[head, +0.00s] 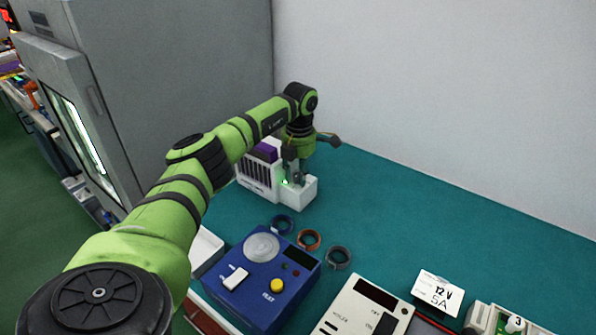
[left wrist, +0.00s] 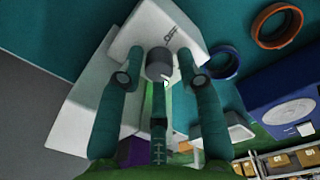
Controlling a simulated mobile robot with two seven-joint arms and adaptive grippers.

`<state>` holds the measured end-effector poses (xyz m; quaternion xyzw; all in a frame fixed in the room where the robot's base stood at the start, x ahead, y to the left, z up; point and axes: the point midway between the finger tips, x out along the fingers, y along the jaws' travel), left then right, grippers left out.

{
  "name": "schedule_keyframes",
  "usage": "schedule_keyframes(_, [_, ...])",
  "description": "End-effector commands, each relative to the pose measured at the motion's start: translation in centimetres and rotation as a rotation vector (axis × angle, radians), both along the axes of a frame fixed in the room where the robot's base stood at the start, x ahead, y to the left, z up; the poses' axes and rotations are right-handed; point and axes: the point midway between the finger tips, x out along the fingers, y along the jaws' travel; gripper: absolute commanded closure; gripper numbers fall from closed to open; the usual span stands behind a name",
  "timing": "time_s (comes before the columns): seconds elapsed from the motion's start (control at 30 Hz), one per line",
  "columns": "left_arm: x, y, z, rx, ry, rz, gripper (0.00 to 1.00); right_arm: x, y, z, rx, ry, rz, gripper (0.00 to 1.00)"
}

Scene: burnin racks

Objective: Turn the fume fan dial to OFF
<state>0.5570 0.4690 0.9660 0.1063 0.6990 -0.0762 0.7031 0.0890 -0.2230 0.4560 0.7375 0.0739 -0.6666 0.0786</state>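The fume fan is a white unit (head: 308,192) with a dark grille and a purple block, standing at the back of the teal bench. Its grey round dial (left wrist: 159,63) shows in the left wrist view, with a small pale mark at its lower edge and a small dark marking on the white face above it. My left gripper (left wrist: 160,79) is open, with one finger on each side of the dial and a visible gap to each. In the head view my left gripper (head: 293,174) points down over the unit and hides the dial. My right gripper is not in view.
A blue test box (head: 253,293) with a yellow button stands nearer, beside several wire coils (head: 309,240). A beige meter (head: 345,317) and a white 12V 5A card (head: 438,291) lie to the right. A grey cabinet (head: 170,60) stands at left. The bench at right rear is clear.

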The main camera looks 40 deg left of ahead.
Motion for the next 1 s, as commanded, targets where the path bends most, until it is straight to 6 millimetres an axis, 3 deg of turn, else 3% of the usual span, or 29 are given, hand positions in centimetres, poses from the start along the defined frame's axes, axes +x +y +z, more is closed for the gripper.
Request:
schedule_keyframes(0.03, [0.0,0.0,0.0,0.000,0.000,0.000,0.72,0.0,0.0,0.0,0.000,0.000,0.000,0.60])
schedule_keyframes(0.1, [0.0,0.0,0.0,0.000,0.000,0.000,1.00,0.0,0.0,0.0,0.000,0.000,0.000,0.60])
schedule_keyframes(0.57, [0.0,0.0,0.1,-0.001,0.002,0.054,1.00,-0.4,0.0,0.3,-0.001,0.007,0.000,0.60])
schedule_keyframes(1.0, [0.1,-0.1,0.2,-0.001,0.003,0.393,1.00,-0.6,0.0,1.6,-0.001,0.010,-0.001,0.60])
